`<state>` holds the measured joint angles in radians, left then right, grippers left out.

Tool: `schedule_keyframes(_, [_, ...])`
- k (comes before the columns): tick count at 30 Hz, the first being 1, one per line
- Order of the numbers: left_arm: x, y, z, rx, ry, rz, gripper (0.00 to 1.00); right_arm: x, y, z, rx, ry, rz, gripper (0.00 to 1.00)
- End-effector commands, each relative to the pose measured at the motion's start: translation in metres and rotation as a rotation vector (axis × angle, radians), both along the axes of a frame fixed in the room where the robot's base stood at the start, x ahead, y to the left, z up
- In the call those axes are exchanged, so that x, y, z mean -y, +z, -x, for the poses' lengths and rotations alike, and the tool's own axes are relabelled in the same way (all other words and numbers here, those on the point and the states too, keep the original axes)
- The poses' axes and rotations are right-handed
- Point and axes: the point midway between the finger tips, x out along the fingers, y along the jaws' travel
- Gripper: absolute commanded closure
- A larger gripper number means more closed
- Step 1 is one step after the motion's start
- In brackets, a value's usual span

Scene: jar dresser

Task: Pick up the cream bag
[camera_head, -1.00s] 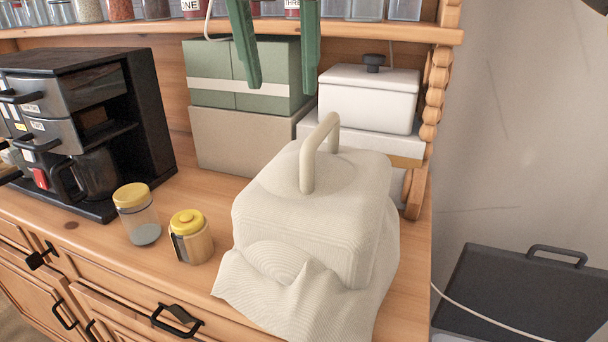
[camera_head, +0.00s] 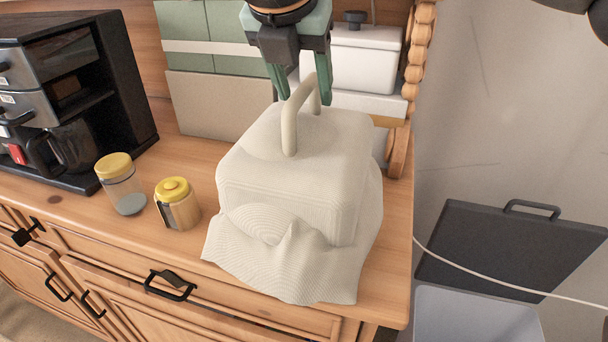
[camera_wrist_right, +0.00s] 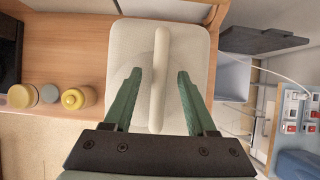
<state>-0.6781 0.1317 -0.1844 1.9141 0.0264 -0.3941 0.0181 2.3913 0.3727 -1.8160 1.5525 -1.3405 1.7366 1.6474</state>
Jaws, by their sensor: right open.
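The cream bag (camera_head: 295,185) stands upright on the right end of the wooden dresser top, its handle (camera_head: 291,127) arching above it. It also shows in the right wrist view (camera_wrist_right: 198,55), with the handle running between the fingers. My right gripper (camera_head: 300,98) is open and comes down from above, its green fingers one on each side of the handle in the picture. In the right wrist view the gripper (camera_wrist_right: 158,78) has clear gaps between its fingers and the handle. I cannot tell the exact height of the fingertips. My left gripper is not in view.
Two yellow-lidded jars (camera_head: 121,184) (camera_head: 177,203) stand left of the bag. A black coffee machine (camera_head: 75,95) is at the far left. Green and tan boxes (camera_head: 215,105) and a white lidded container (camera_head: 365,60) stand close behind. The dresser's right edge is near the bag.

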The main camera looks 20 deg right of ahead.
Motion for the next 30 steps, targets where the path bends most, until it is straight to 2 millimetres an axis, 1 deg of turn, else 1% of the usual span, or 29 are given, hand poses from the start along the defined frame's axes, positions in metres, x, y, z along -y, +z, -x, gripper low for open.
schedule_keyframes(3, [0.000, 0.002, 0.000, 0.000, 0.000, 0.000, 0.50, 0.003, -0.009, -0.004, -0.001, 0.001, 0.000, 0.43])
schedule_keyframes(5, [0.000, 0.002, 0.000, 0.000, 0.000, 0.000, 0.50, 0.004, -0.011, -0.005, -0.001, 0.001, 0.000, 0.43])
schedule_keyframes(16, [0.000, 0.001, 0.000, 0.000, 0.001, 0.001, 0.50, 0.003, -0.012, -0.005, -0.001, 0.001, -0.001, 0.43])
schedule_keyframes(30, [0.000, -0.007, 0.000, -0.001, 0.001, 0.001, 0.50, 0.003, -0.015, -0.005, -0.001, 0.001, -0.001, 0.43])
